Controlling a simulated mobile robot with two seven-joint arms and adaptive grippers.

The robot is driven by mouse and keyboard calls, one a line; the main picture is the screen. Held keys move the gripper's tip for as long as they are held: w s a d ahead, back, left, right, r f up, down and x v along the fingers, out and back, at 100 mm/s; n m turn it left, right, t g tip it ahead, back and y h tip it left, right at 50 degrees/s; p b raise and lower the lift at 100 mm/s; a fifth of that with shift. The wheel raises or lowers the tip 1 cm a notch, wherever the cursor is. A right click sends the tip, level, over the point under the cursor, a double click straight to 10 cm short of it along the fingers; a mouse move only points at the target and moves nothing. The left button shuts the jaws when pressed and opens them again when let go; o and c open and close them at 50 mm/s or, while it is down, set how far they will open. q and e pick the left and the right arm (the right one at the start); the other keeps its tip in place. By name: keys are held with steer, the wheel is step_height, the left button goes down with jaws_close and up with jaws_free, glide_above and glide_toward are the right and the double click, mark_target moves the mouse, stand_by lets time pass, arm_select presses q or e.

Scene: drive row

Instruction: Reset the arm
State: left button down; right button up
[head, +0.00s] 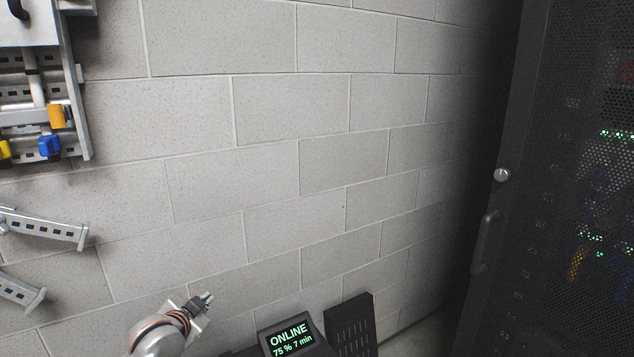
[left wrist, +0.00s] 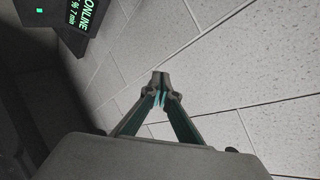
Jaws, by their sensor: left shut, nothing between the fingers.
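My left gripper (head: 207,299) shows at the bottom of the head view, in front of the block wall and left of the display unit. In the left wrist view its two fingers (left wrist: 160,84) meet at the tips, shut, with nothing between them. My left arm comes in from the bottom edge of the head view; most of it is out of the picture. My right gripper is in neither view.
A black unit with a screen (head: 289,338) reading "ONLINE 75 % 7 min" stands at the bottom. A dark rack with a perforated door (head: 590,200) fills the right side. Metal rails (head: 45,228) and a panel with coloured parts (head: 72,115) are on the left wall (head: 290,120).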

arm_select(q)
steer(key=s+d+f+n+g+h, duration=0.1)
steer(key=s+d+f, duration=0.1)
steer(key=s+f, duration=0.6)
steer(key=s+d+f+n, duration=0.1)
steer(key=s+d+f, duration=0.1)
steer(key=s+f, duration=0.6)
steer(key=s+d+f+n+h, duration=0.1)
steer(key=s+f, duration=0.3)
steer(key=s, duration=0.7)
steer(key=s+d+f+n+g, duration=0.1)
steer(key=s+d+f, duration=0.2)
steer(key=s, duration=0.7)
steer(key=shift+s+d+f+h, duration=0.15)
steer(key=shift+s+f+h, duration=0.25)
steer(key=shift+f, duration=0.15)
